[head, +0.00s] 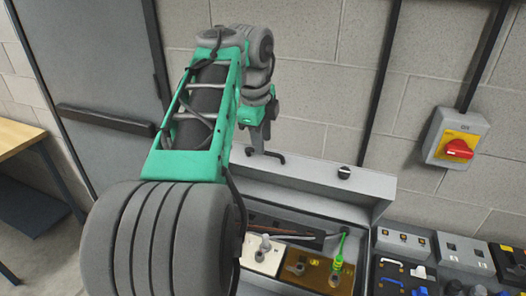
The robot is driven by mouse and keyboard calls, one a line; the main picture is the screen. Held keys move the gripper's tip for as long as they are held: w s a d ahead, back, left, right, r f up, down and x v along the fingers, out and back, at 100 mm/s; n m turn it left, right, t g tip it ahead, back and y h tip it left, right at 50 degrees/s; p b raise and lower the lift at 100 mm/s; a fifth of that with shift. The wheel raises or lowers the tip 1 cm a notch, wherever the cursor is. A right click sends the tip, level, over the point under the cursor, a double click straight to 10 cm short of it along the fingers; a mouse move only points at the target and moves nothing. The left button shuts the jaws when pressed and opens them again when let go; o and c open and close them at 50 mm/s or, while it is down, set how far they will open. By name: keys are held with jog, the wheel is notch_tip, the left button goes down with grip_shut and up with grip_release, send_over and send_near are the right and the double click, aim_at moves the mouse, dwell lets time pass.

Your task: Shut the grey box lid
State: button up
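The grey box (362,213) stands low at the bottom centre against the block wall. Its grey lid (310,176) is open and stands up along the back of the box. My gripper (262,150) points down near the left part of the lid's upper edge. Its fingers are small and dark, and I cannot tell whether they are open or touch the lid. My arm hides the left side of the box and lid.
Inside the box are a white plate (262,257), a brown plate (318,273) and a green-handled tool (340,250). A red switch (458,149) is on the wall. A wooden table (18,137) is at the left, before a grey door (85,60).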

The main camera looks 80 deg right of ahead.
jog(key=x, duration=0.2)
jog(key=shift+f, duration=0.3)
jog(key=shift+c, duration=0.4)
grip_shut()
dwell(0.8)
